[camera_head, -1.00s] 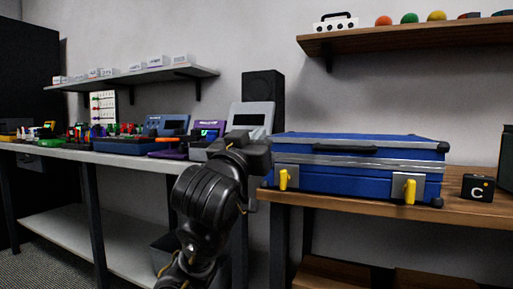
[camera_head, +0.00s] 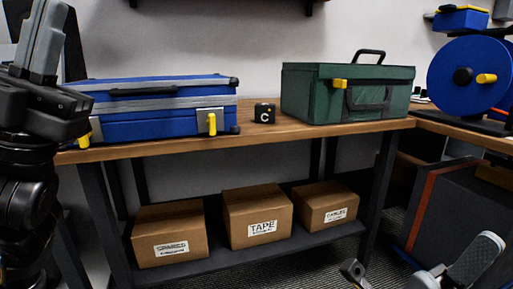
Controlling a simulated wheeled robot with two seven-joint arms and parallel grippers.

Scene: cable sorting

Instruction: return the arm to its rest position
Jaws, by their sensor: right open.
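My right gripper (camera_head: 420,262) is at the lower right edge of the head view, low in front of the bench. Its grey fingers are spread apart and nothing shows between them. My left gripper (camera_head: 45,45) is at the upper left edge with its fingers pointing up, in front of the left end of the blue case. The gap between its fingers is not clear from this angle. Much of both arms is out of frame or cut off by the edges.
A blue case (camera_head: 150,128), a small black block marked C (camera_head: 264,113) and a green toolbox (camera_head: 310,94) stand on the wooden bench (camera_head: 240,139). Cardboard boxes (camera_head: 257,216) sit on its lower shelf. A blue reel (camera_head: 461,75) stands at right.

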